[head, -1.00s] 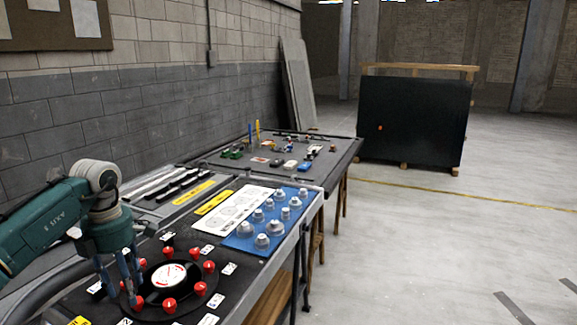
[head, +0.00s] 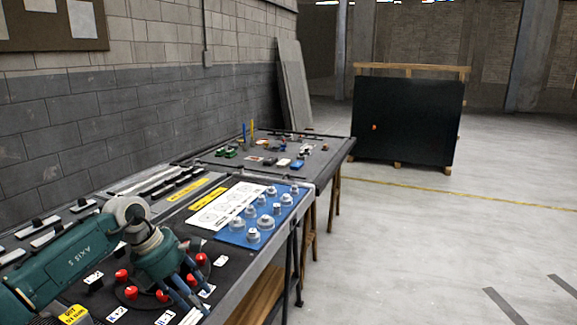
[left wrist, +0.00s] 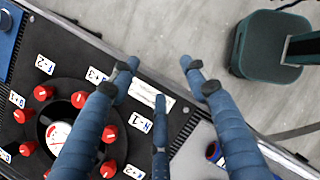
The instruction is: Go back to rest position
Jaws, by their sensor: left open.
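My left gripper (head: 188,290) is at the end of the teal arm, over the near right part of the dark panel table. Its blue fingers point down and are spread apart with nothing between them. In the left wrist view the open fingers (left wrist: 160,80) hang over the table's edge strip, beside a round dial (left wrist: 58,135) ringed by red knobs. In the head view the arm and gripper hide most of this dial. The red knobs (head: 122,275) still show around it. My right gripper is not in view.
A blue board (head: 236,235) with several grey knobs lies farther along the table. A second table (head: 330,150) with small parts stands beyond it. A block wall (head: 70,120) runs along the left. Open floor (head: 430,240) lies to the right, with a black panel (head: 405,120) farther back.

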